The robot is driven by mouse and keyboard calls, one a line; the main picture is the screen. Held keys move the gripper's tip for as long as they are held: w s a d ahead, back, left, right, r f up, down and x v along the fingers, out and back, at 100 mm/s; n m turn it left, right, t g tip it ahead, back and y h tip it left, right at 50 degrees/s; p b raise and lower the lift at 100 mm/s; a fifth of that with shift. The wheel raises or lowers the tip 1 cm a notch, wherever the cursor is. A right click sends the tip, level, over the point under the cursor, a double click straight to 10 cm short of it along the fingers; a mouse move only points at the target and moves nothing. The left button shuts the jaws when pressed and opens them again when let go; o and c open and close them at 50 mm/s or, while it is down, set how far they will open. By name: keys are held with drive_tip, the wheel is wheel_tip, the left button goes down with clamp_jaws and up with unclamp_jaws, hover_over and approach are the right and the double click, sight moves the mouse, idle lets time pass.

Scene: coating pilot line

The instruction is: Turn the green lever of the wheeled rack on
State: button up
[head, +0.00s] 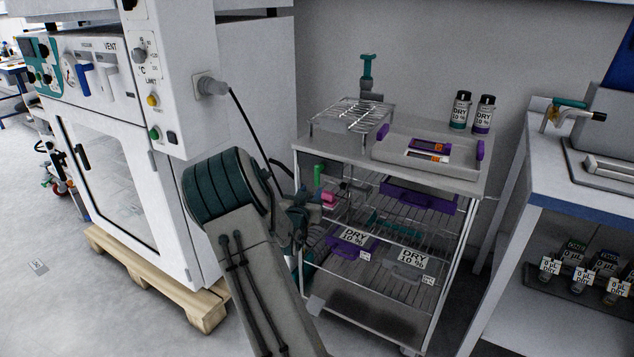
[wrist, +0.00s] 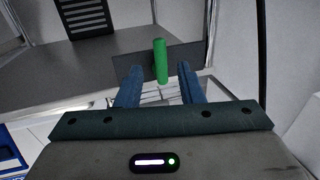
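The wheeled rack (head: 478,183) stands in the middle of the head view, with a tabletop and wire shelves below. Its green lever (head: 317,175) is a short upright bar at the rack's left side. In the wrist view the green lever (wrist: 160,58) stands nearly upright in front of a dark grey plate. My gripper (head: 308,208) is beside the rack's left side, close to the lever. In the wrist view my gripper (wrist: 161,80) is open, its two blue fingers apart. The lever's lower end shows between the fingertips, with gaps on both sides. I cannot tell the exact depth between them.
A white oven cabinet (head: 108,180) on a wooden pallet (head: 205,305) stands close on the left. On the rack top are a wire stand (head: 350,117), a grey tray (head: 395,155) and two bottles. A bench (head: 540,175) stands on the right.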

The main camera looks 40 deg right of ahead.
sight(316, 181)
drive_tip(key=x, duration=0.7)
drive_tip(key=shift+w+d, duration=0.2)
drive_tip(key=shift+d, duration=0.1)
clamp_jaws()
